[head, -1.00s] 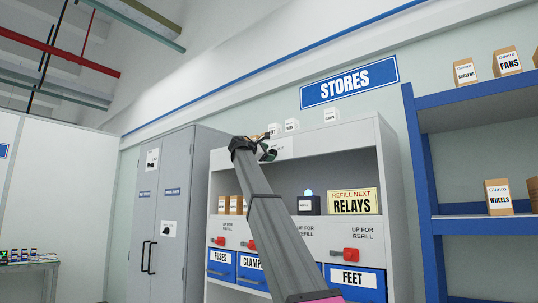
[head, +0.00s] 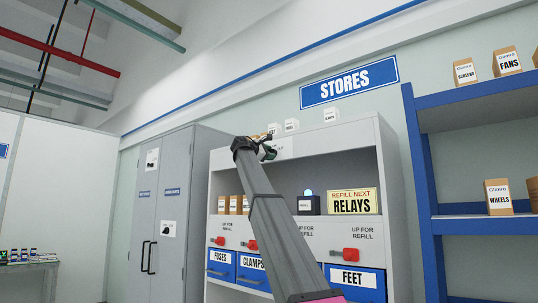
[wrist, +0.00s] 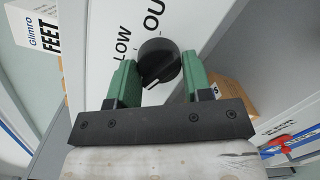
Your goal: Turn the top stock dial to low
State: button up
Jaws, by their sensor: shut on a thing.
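The top stock dial (wrist: 158,60) is a round black knob on a white panel, seen in the wrist view. The word LOW is printed to its upper left and a partly cut-off word starting OU above it. A white mark on the knob's lower edge points down in that view, away from LOW. My gripper (wrist: 157,76) has its green fingers on both sides of the knob and is shut on it. In the head view my gripper (head: 266,151) is at the top front board of the white stores unit (head: 392,200); my arm hides the dial there.
Small white boxes (head: 331,115) stand on the unit's top, close to my gripper. Below are a RELAYS sign (head: 353,201), red dials (head: 345,254) and blue bins (head: 354,283). A blue rack (head: 425,175) stands right, a grey cabinet (head: 160,215) left.

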jog(key=m, duration=0.4)
jog(key=m+y, duration=0.1)
jog(key=m, duration=0.3)
jog(key=m+y, duration=0.1)
jog(key=m, duration=0.3)
jog(key=shift+r, duration=0.25)
dwell(0.5)
jog(key=o, duration=0.9)
jog(key=shift+s, duration=0.1)
jog(key=v, duration=1)
jog(key=shift+s+a, duration=0.15)
jog(key=shift+s, duration=0.15)
